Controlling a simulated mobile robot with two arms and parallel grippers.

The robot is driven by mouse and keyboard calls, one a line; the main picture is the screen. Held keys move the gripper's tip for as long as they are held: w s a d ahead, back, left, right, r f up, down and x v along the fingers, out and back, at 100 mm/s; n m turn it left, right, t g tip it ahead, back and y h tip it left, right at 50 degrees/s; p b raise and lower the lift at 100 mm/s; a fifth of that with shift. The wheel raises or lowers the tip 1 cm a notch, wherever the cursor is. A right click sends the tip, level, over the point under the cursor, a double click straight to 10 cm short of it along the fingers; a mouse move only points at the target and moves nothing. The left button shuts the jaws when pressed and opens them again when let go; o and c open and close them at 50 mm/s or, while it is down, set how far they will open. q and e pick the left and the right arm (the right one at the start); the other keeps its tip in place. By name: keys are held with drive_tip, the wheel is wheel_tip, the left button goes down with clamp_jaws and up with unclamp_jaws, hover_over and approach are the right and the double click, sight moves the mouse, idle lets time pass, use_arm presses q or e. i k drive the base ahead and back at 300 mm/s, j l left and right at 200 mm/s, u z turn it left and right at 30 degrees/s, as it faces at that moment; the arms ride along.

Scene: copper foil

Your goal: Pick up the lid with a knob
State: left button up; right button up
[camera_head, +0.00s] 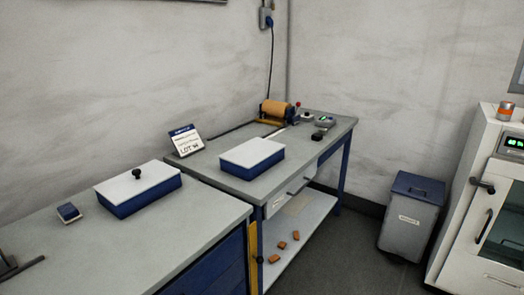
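A white lid with a black knob (123,187) lies on a blue box (146,202) on the near left table. The black knob (138,173) stands up near the middle of the lid. A second blue box (258,168) with a plain white lid (252,151) and no visible knob stands on the far table. Neither of my grippers shows in the head view.
A small blue block (68,211) lies left of the knobbed box. A sign (186,140) stands between the boxes. A copper-coloured roll (274,110) sits at the back. A grey bin (408,222) and white cabinet (470,250) stand right. The near table's front is clear.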

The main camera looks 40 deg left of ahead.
sight(120, 188)
drive_tip(key=i+u, duration=0.35)
drive_tip(key=i+l+u, duration=0.4)
drive_tip(key=i+u, duration=0.25)
drive_tip(key=i, duration=0.1)
